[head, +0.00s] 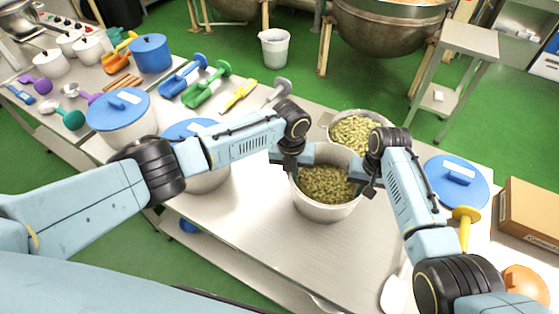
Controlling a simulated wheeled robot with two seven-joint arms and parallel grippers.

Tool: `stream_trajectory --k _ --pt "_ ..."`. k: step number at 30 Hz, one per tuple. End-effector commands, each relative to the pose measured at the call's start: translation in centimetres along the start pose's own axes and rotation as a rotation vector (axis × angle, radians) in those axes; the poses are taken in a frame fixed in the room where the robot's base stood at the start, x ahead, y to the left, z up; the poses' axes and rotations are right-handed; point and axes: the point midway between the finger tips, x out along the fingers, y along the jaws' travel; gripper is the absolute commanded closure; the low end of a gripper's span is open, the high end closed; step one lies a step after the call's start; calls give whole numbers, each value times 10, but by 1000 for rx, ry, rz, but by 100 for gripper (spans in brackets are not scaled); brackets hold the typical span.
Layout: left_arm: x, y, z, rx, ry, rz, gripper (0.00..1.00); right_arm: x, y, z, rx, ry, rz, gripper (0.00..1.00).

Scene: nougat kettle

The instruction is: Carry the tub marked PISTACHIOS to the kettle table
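An open pale tub (322,211) full of green nuts stands on the steel table in the middle of the head view. A second open tub (334,119) of similar green nuts stands just behind it. I cannot read a PISTACHIOS mark on either. My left gripper (291,166) is at the left rim of the front tub, and my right gripper (370,180) is at its right rim. Whether their fingers are closed on the rim is hidden. A large metal kettle (385,30) stands at the back, with a small steel table (469,39) to its right.
Blue-lidded tubs (119,107) stand left, and another blue lid (457,182) is at right beside a yellow scoop (465,220) and a cardboard box (530,217). Blue and green scoops (207,87) lie at back left. The steel table (262,232) is bare in front of the tub.

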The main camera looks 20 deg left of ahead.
Motion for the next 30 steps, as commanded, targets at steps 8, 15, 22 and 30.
stream_trajectory --k 8,15,22,30 --pt "1 0 0 1 -1 -1 76 2 0 0 -1 -1 0 76" --pt "0 0 0 0 -1 -1 76 1 0 0 0 0 0 76" --pt "-28 0 1 2 -4 -2 76 1 0 0 0 0 0 76" --pt "-87 0 1 1 -5 -1 76 1 0 0 0 0 0 76"
